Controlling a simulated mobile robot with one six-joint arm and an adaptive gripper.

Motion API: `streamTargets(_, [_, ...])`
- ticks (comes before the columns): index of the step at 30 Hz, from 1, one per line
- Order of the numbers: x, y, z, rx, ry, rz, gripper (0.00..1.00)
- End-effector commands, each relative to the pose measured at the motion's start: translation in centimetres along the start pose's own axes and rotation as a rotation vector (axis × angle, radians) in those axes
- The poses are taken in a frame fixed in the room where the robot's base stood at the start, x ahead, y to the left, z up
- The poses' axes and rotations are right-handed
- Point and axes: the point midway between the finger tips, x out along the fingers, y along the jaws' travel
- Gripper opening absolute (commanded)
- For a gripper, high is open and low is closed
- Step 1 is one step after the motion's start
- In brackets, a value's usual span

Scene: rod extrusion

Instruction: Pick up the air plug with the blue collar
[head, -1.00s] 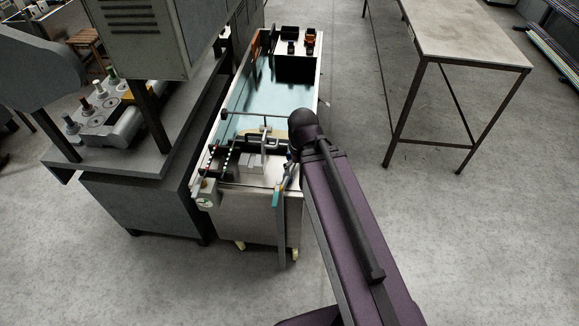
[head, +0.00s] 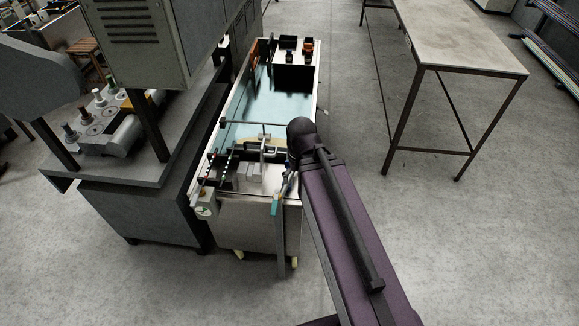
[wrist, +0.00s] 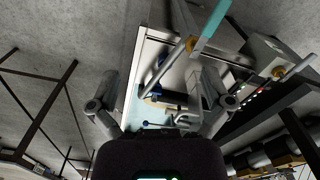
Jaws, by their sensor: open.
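I cannot pick out the air plug with the blue collar for sure. Several small upright plugs with coloured collars (head: 100,97) stand on the grey machine at the left of the head view, too small for sure colours. In the wrist view a small blue knob (wrist: 146,123) shows on the pale bed of the water tank, beyond my gripper. My gripper (wrist: 160,103) is open and empty, its two fingers spread wide on either side of the tank. In the head view my arm hides it.
The long water tank (head: 240,105) on wheels stands ahead, with pipes at its near end. A table (head: 455,45) stands right. Clear floor (head: 420,240) lies between.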

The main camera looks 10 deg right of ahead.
Motion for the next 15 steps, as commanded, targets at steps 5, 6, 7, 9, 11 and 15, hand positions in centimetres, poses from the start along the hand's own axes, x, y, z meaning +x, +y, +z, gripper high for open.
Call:
streamTargets(5, [0.0, 0.0, -0.1, 0.001, 0.0, 0.0, 0.91])
streamTargets(6, [0.1, 0.0, -0.2, 0.002, 0.0, 0.0, 0.91])
streamTargets(7, [0.1, 0.0, -0.4, 0.004, 0.0, 0.0, 0.91])
streamTargets(9, [0.3, 0.1, -0.9, 0.01, 0.0, 0.0, 0.91])
streamTargets(11, [0.6, 0.1, -1.7, 0.019, 0.0, 0.0, 0.91])
streamTargets(15, [1.4, 0.3, -4.5, 0.055, 0.0, 0.0, 0.91])
